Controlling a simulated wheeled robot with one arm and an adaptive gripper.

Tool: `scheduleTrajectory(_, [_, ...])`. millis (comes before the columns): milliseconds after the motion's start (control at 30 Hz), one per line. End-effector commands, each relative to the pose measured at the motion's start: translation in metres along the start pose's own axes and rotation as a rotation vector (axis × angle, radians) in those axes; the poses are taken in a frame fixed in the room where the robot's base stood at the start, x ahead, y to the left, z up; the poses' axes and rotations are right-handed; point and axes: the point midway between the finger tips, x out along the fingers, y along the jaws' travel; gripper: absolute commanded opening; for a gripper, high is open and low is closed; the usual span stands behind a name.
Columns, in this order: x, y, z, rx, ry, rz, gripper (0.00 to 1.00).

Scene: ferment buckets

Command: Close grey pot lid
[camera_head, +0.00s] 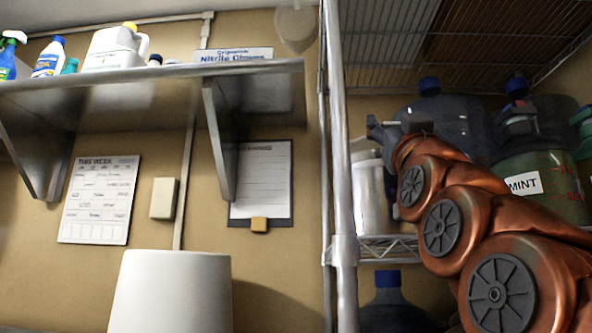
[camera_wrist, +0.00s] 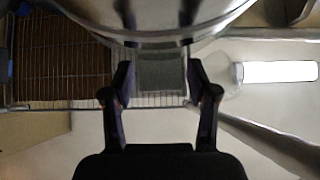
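A silvery grey pot (camera_head: 372,195) stands on the wire shelf in the head view, partly hidden behind the upright post and my arm. In the wrist view a large curved metallic body with a rim, likely this pot (camera_wrist: 150,14), fills the top. A flat grey piece (camera_wrist: 162,72) shows between my fingers; I cannot tell whether it belongs to the lid. My gripper (camera_wrist: 160,85) is open, its two fingers apart on either side of that piece, with no clear contact. In the head view my gripper (camera_head: 385,130) is small, above the pot. The lid's position is unclear.
A metal post (camera_head: 341,170) stands just left of the pot. Blue-capped jugs (camera_head: 440,118) and a green bucket labelled MINT (camera_head: 545,180) stand behind and right of my arm. A wire shelf (camera_head: 390,248) lies below. A wall shelf (camera_head: 150,80) with bottles is at left.

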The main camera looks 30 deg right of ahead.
Motion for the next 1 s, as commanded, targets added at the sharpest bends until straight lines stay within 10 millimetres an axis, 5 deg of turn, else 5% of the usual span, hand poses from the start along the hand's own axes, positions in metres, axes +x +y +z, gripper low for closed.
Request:
scheduleTrajectory(433, [0.002, 0.0, -0.001, 0.0, -0.001, 0.001, 0.67])
scheduleTrajectory(1000, [0.032, 0.001, -0.032, -0.002, 0.003, 0.002, 0.67])
